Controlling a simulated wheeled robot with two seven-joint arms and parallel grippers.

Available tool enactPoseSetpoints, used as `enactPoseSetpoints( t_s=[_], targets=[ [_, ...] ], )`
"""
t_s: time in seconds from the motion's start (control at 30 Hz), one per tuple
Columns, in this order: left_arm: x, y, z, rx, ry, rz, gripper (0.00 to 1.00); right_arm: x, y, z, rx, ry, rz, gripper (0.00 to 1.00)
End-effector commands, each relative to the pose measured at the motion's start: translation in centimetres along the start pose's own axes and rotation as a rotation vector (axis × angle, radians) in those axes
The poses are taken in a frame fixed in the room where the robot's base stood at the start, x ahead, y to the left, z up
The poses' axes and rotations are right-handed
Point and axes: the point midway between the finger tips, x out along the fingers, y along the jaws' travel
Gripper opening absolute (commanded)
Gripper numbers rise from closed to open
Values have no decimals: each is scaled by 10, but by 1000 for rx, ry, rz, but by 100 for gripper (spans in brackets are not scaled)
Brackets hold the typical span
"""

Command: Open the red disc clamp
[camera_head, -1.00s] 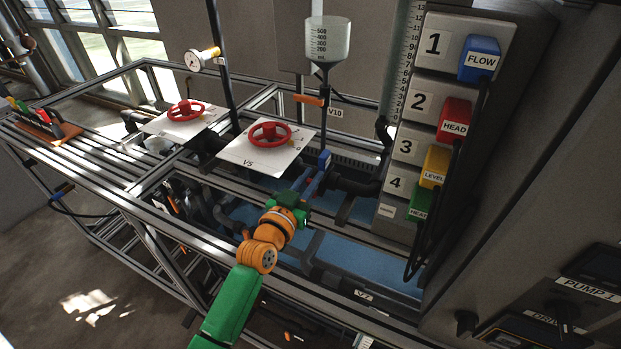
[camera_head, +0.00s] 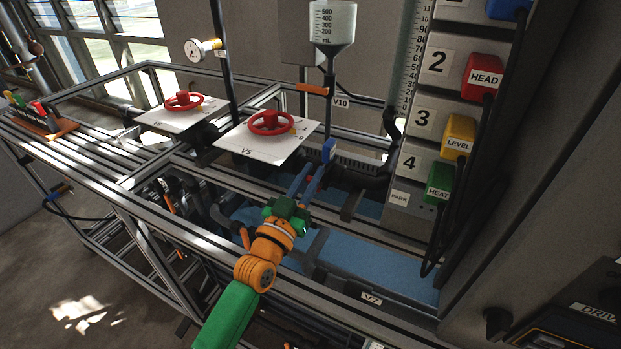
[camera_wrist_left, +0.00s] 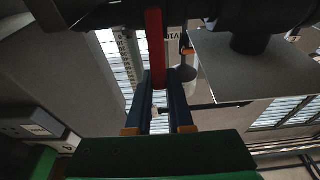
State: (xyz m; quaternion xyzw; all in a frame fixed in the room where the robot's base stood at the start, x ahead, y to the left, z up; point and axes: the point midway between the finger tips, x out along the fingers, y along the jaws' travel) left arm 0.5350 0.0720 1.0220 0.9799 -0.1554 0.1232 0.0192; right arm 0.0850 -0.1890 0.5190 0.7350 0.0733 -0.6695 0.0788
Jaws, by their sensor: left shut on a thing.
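My left gripper (camera_head: 318,165) reaches over the frame bench from the front, with its blue fingers pointing away toward the dark pipework below the funnel. In the left wrist view, the fingers (camera_wrist_left: 160,95) are shut on a narrow red piece, which I take to be the red disc clamp (camera_wrist_left: 155,45). It stands upright in that view, in front of a dark pipe (camera_wrist_left: 210,15). My right gripper is not in view.
A white plate marked V5 (camera_head: 232,145) with a red handwheel (camera_head: 271,122) is left of the gripper; another red handwheel (camera_head: 183,100) is farther left. A funnel (camera_head: 332,25) stands behind. A panel with numbered blocks (camera_head: 432,115) and hanging cables bounds the right.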

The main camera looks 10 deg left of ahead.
Motion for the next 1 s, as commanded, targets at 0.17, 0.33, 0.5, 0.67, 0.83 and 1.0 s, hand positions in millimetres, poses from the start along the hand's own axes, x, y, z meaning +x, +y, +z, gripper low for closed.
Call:
enactPoseSetpoints(
  t_s=[0.17,0.33,0.5,0.67,0.83,1.0],
  targets=[
    [0,0,-1,-1,1,0,50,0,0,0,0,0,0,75],
    [0,0,0,-1,0,0,50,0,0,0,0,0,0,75],
    [2,0,-8,-2,3,-1,50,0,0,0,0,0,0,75],
    [4,5,-48,-6,6,1,50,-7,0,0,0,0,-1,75],
    [-19,21,-100,-5,5,-1,50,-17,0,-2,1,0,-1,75],
    [-59,42,-131,-6,1,-3,50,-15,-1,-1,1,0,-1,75]
  ],
)
